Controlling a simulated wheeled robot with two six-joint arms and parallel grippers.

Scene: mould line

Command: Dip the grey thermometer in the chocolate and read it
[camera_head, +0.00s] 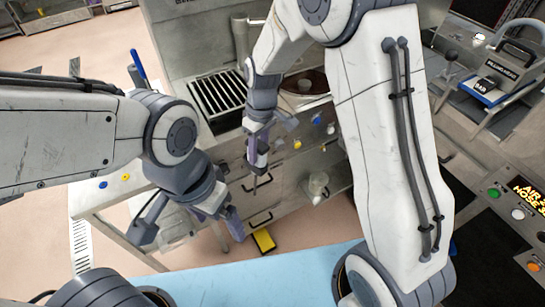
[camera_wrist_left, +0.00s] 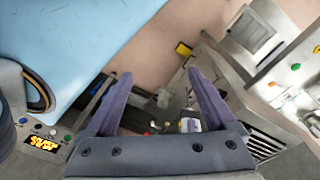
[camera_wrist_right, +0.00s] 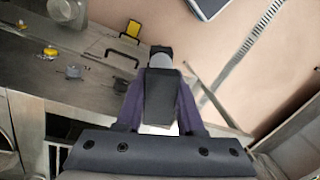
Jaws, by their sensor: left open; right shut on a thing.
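My right gripper (camera_head: 258,155) is shut on a dark grey, block-like thing (camera_wrist_right: 160,95), which looks like the grey thermometer. In the right wrist view it sits between both fingers, with a paler round end beyond them. In the head view a thin stem (camera_head: 255,186) points down below the fingers, in front of the metal cabinet. A round vat (camera_head: 318,82) with dark brown contents, likely the chocolate, stands behind and right of this gripper, partly hidden by my right arm. The thermometer is apart from it. No reading is legible. My left gripper (camera_head: 226,212) is open and empty, low at the left.
A slotted grate (camera_head: 217,95) lies left of the vat. A clear cup (camera_head: 318,184) stands on a low ledge at the cabinet front. A yellow object (camera_head: 264,241) is below the cabinet. A console with buttons (camera_head: 518,215) is at the right. A light blue surface (camera_head: 240,275) lies nearest me.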

